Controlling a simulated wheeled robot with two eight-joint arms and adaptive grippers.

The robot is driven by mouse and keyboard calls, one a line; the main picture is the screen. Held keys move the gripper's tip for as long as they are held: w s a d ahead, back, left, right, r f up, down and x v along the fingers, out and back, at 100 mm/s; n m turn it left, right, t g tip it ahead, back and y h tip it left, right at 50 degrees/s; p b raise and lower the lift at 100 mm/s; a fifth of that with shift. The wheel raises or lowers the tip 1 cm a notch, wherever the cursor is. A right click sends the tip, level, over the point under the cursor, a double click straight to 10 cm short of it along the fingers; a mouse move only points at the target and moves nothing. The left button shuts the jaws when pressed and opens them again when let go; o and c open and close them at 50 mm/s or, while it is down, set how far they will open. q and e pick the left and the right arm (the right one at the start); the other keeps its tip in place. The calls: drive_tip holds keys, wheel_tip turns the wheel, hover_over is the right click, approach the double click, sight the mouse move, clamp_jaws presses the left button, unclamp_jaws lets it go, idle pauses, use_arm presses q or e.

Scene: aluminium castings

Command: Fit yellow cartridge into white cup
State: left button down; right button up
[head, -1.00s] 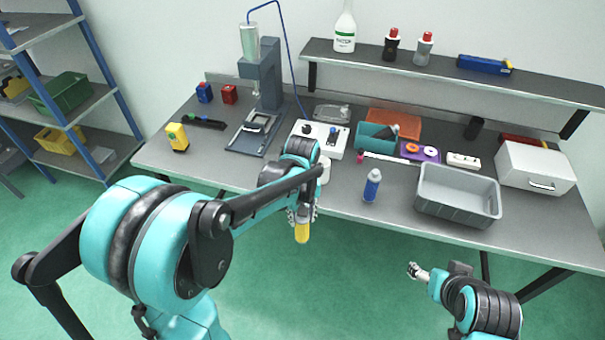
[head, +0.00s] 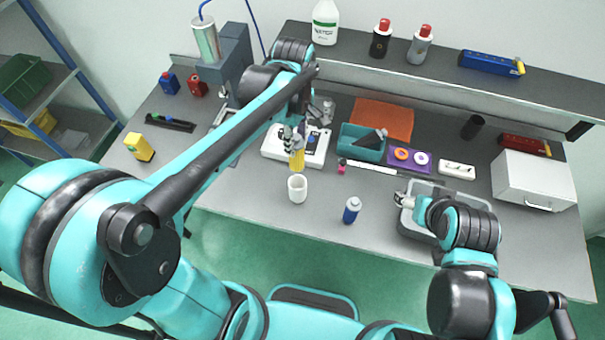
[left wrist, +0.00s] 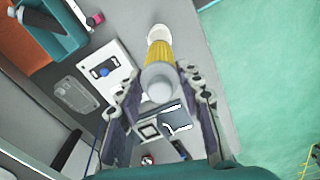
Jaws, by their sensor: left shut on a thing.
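The yellow cartridge (head: 297,161) is held upright by my left gripper (head: 293,138), above the table in the head view. In the left wrist view the left gripper (left wrist: 166,90) is shut around the cartridge (left wrist: 159,54), whose pale round end faces the camera. The white cup (head: 297,190) stands upright on the table, just below and in front of the cartridge in the head view. In the left wrist view the cup (left wrist: 159,32) shows past the cartridge's far end, partly hidden by it. Whether they touch is unclear. My right gripper (head: 403,199) is over the grey bin; its fingers are too small to judge.
A white control box (head: 279,152) stands behind the cartridge. A blue bottle (head: 351,211) stands right of the cup, with the grey bin (head: 409,231) farther right. A teal tray (head: 350,145) and purple plate (head: 398,164) lie behind. Table space around the cup is clear.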

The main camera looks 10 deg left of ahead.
sight(297, 156)
use_arm(q)
wheel_tip(297, 156, down, 18)
drive_tip(key=b, duration=0.3)
drive_tip(key=c, duration=1)
unclamp_jaws()
drive_tip(key=shift+r, duration=0.15)
drive_tip(key=shift+r, duration=0.1)
wheel_tip(297, 156, up, 11)
drive_tip(key=shift+f+p, duration=0.2)
drive_tip(key=shift+p, duration=0.75)
drive_tip(key=shift+r, duration=0.6)
drive_tip(key=s+a+r+m+t, duration=0.2)
drive_tip(key=s+m+t, duration=0.1)
drive_tip(key=s+m, duration=0.2)
drive_tip(key=s+a+r+m+t, duration=0.2)
drive_tip(key=s+r+m+t, duration=0.1)
drive_tip(key=m, duration=0.6)
drive_tip(key=shift+s+a+r+t, duration=0.15)
drive_tip(key=shift+s+a+t, duration=0.35)
drive_tip(key=shift+s, duration=0.65)
